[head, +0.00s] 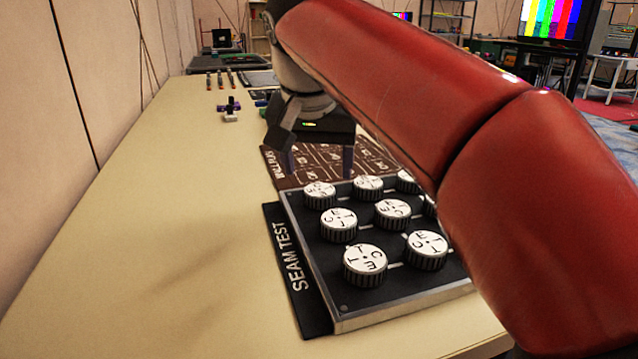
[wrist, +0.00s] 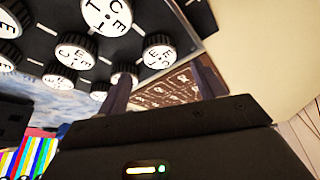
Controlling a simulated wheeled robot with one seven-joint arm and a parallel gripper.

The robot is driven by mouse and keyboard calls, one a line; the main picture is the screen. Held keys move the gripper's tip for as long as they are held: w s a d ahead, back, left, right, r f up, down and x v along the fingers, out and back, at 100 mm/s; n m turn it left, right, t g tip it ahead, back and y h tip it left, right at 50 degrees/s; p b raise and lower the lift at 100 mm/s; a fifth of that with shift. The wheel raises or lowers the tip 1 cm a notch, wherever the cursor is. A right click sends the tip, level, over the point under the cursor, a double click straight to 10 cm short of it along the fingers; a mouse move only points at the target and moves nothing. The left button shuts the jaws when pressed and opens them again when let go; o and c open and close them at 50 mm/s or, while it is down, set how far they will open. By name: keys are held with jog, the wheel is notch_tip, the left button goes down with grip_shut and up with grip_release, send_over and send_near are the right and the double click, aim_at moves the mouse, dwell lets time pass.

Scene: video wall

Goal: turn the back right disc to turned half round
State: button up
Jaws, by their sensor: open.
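The back right disc (head: 406,180) is a white-topped knob with a dark ribbed side on the black panel (head: 385,292). In the head view my red arm covers its right part. In the wrist view it appears to be the small disc (wrist: 98,91) left of the fingers, its lettering too small to read. My gripper (head: 318,163) is open and empty, fingers pointing down, near the panel's back left edge. It is left of the back right disc and apart from it. In the wrist view the fingers (wrist: 163,90) stand apart with no disc between them.
Several similar lettered discs surround it, including the back middle (head: 368,186) and back left (head: 319,192) discs. A brown printed board (head: 270,166) lies behind the panel. The table (head: 150,240) is clear on the left. Small items (head: 230,108) lie farther back.

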aim_at(320, 189)
jog(key=b+x, duration=0.1)
jog(key=x, duration=0.4)
jog(key=shift+f, duration=0.15)
jog(key=c, duration=1)
